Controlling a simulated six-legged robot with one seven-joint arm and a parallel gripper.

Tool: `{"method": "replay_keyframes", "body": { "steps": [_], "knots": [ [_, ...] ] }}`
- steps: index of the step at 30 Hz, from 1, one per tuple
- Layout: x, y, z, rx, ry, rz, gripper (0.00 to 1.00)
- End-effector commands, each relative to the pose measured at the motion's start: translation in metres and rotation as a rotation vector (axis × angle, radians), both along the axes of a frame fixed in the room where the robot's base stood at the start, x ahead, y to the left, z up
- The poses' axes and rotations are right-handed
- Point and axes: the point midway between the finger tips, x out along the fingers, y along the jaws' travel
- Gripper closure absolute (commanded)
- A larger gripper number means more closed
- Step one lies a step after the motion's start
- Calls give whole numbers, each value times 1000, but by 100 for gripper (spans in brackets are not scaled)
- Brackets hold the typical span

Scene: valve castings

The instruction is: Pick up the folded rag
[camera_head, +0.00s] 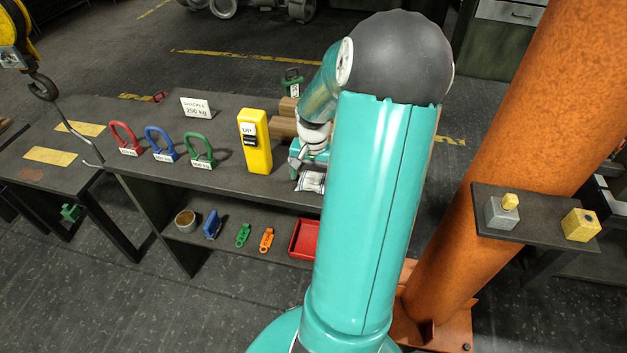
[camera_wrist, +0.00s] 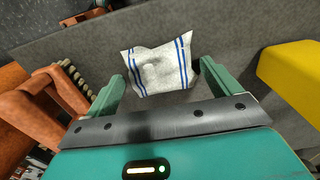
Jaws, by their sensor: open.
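The folded rag (camera_wrist: 165,68) is white with blue stripes and lies on the dark bench top. In the wrist view it sits ahead of my gripper (camera_wrist: 160,84), roughly between the two green fingers. My gripper is open, with a finger on each side of the rag. I cannot tell how far the fingertips are above the bench. In the head view the rag (camera_head: 311,181) shows just below my gripper (camera_head: 308,168), partly hidden by my arm.
A yellow pendant box (camera_head: 256,142) stands left of the rag on the bench (camera_head: 228,181); it also shows in the wrist view (camera_wrist: 292,80). Red (camera_head: 124,138), blue (camera_head: 161,143) and green (camera_head: 199,149) shackles stand farther left. Brown wooden pieces (camera_head: 283,128) lie behind. An orange column (camera_head: 520,140) rises at right.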

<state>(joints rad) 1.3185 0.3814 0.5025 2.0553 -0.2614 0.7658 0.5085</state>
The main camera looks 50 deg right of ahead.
Motion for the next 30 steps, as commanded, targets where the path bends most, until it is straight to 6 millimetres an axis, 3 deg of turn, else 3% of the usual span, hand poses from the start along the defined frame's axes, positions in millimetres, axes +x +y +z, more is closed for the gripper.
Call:
{"method": "replay_keyframes", "body": {
  "steps": [2,9,20,27,30],
  "knots": [
    [0,0,0,0,0,0,15],
    [0,0,0,0,0,0,59],
    [0,-1,4,-2,0,1,60],
    [1,-1,33,-6,-2,1,60],
    [-15,1,51,-7,-1,-4,60]
  ]
}}
